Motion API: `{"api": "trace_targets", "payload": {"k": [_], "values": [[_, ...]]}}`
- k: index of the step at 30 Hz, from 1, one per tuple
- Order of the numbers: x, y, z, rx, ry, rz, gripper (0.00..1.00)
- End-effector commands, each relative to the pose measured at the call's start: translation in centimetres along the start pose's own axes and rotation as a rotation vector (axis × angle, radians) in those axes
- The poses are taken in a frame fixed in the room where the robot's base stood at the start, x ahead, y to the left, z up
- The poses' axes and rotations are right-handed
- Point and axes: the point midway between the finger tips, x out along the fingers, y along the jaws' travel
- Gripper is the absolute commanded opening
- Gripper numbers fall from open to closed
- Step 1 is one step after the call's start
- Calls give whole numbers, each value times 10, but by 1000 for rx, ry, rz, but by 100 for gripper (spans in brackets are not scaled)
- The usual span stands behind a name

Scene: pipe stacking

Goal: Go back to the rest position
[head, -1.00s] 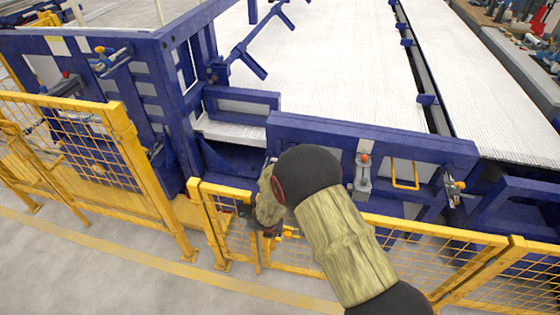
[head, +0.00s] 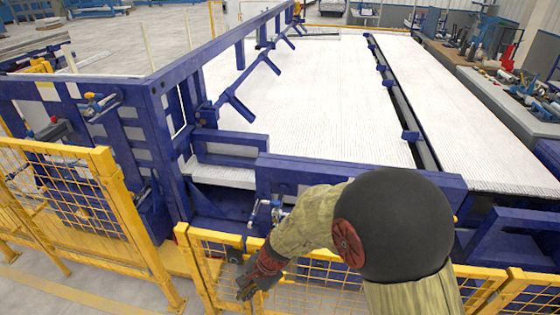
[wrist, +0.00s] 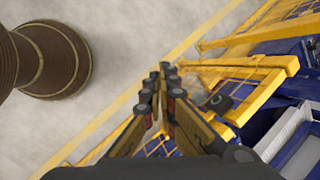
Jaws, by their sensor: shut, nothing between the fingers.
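My gripper (wrist: 165,90) points away from the wrist camera, its two fingers together and nothing between them. In the head view my gripper (head: 247,286) hangs at the end of my bent arm, just in front of the yellow mesh fence (head: 205,270). My black elbow joint covers part of the fence and the blue frame behind it. In the wrist view the fence (wrist: 255,85) lies beyond and to the right of the fingers. I cannot tell whether the fingers touch the fence.
A blue steel frame (head: 330,168) stands behind the fence, around a wide bed of white pipes (head: 310,90). Blue posts with clamps (head: 100,105) rise at the left. A workbench with tools (head: 505,85) is at the far right. The floor (head: 40,290) at the lower left is clear.

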Motion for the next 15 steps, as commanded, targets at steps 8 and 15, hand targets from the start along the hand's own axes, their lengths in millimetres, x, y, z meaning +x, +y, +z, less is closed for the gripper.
{"api": "trace_targets", "payload": {"k": [8, 15], "values": [[-118, 77, 6, -597, 37, 101, 0], [-198, 151, -7, -886, 160, 212, 0]]}}
